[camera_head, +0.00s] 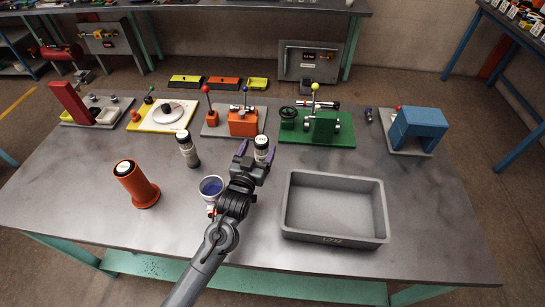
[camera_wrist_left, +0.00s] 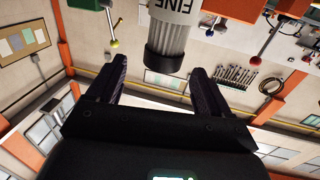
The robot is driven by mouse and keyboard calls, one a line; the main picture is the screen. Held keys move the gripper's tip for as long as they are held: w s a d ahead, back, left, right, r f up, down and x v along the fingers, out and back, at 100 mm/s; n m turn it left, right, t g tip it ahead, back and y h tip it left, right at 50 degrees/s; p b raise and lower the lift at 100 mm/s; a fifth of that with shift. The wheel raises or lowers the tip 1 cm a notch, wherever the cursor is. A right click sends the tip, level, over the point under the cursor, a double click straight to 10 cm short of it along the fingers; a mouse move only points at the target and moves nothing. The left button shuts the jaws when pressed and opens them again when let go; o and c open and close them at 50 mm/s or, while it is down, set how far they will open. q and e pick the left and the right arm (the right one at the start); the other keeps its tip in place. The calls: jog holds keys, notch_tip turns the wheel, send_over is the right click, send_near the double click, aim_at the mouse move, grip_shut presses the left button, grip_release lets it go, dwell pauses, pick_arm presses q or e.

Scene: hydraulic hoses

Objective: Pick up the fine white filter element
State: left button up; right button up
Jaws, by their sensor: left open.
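The fine white filter element (camera_head: 262,143) stands on the grey table, a white cylinder with a dark end. In the left wrist view the filter element (camera_wrist_left: 174,28) shows the word FINE and its dark end. My left gripper (camera_head: 256,153) is open, with its purple fingertips to either side of the filter's line. In the left wrist view my gripper's fingers (camera_wrist_left: 158,68) are apart, and the filter shows at and beyond the tips. I cannot tell whether they touch it. A second white-and-dark cylinder (camera_head: 187,147) stands to the left. My right gripper is not in view.
A white cup with blue inside (camera_head: 211,187) stands close by my left wrist. An orange flanged cylinder (camera_head: 136,184) is at left. A grey tray (camera_head: 384,212) is at right. A green fixture (camera_head: 318,132) and an orange block fixture (camera_head: 242,124) stand behind.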

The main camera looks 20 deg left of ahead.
aim_at(264, 136)
pick_arm(q)
jog(key=shift+w+a+f+b, duration=0.1)
jog(key=shift+w+f+b, duration=0.1)
jog(key=shift+w, duration=1.3)
jog(key=shift+w+a+f+b, duration=0.1)
jog(key=shift+w+b, duration=0.1)
jog(key=shift+w, duration=1.3)
jog(key=c, duration=1.4)
jog(key=shift+r, duration=0.1)
